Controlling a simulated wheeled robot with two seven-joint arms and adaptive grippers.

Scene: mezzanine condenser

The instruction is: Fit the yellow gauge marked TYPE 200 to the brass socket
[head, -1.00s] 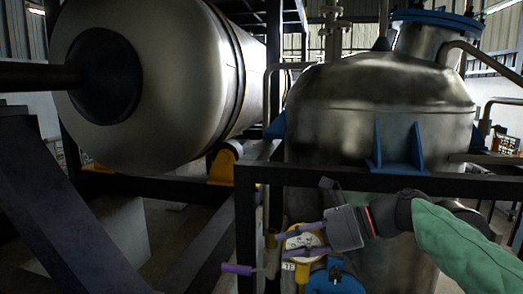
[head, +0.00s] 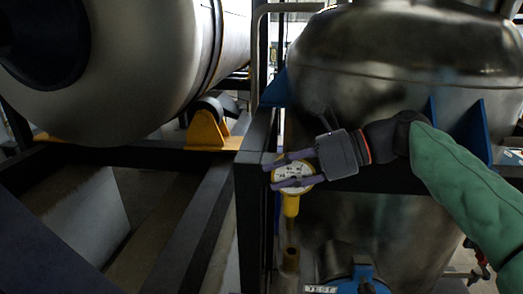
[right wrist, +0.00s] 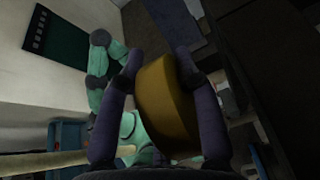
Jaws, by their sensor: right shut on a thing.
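My right gripper (head: 290,172) is shut on the yellow gauge (head: 291,178), with its pale dial facing me. The writing on the dial is too small to read. The gauge's yellow stem (head: 290,205) points down, roughly upright. A brass fitting (head: 289,260), seemingly the socket, shows below, roughly in line with the stem. I cannot tell whether a gap separates them in depth. In the right wrist view the gauge's yellow rim (right wrist: 165,105) fills the space between the two fingers. My left gripper is not in view.
A dark metal frame (head: 248,215) stands just left of the gauge. A large steel vessel (head: 400,65) is behind my right arm. A blue part (head: 352,275) with a TEST label (head: 320,289) sits low, right of the brass fitting. A big horizontal tank (head: 150,70) is at upper left.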

